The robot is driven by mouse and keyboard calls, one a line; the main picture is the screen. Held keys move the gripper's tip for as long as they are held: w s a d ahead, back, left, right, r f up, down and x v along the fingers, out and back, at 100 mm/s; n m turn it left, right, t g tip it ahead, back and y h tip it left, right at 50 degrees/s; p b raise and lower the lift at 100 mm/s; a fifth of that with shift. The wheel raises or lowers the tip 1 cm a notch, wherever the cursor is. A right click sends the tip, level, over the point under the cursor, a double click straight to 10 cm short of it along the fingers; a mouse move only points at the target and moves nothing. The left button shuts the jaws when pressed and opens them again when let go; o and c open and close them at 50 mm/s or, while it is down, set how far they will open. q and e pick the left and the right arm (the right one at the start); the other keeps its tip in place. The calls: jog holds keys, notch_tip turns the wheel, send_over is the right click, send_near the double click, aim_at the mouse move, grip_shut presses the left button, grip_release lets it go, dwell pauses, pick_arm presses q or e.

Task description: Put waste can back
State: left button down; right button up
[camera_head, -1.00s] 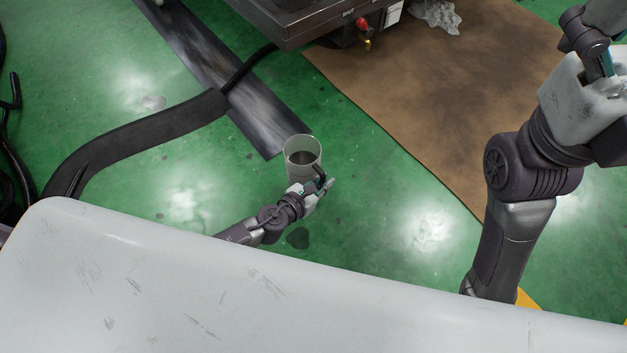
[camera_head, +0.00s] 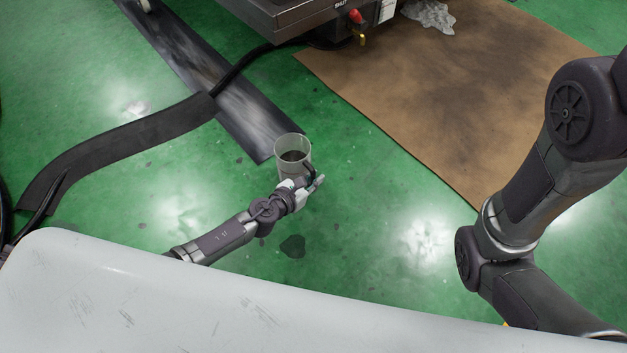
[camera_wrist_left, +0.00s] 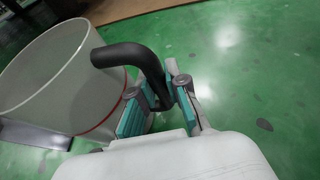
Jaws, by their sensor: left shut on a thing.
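The waste can (camera_head: 292,152) is a pale, translucent open-topped cup with dark contents, seen from above in the head view. It also shows in the left wrist view (camera_wrist_left: 55,85), large at the left, with a red line near its lower edge and a black curved handle (camera_wrist_left: 128,55). My left gripper (camera_head: 308,184) is at the can's near right side. In the left wrist view its teal-padded fingers (camera_wrist_left: 158,112) are shut on the black handle. My right arm crosses the right side of the head view, but its gripper is out of frame.
A dark flat strip (camera_head: 195,75) and a black cable cover (camera_head: 120,150) lie on the green floor behind and left of the can. A grey machine (camera_head: 300,18) with a red-handled valve stands at the back. A brown mat (camera_head: 440,90) lies right. Floor around the can is fairly clear.

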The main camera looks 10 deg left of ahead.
pick_arm(q)
jog(key=shift+r, duration=0.1)
jog(key=c, duration=1.2)
grip_release()
jog(key=shift+f, duration=0.2)
jog(key=shift+r, duration=0.1)
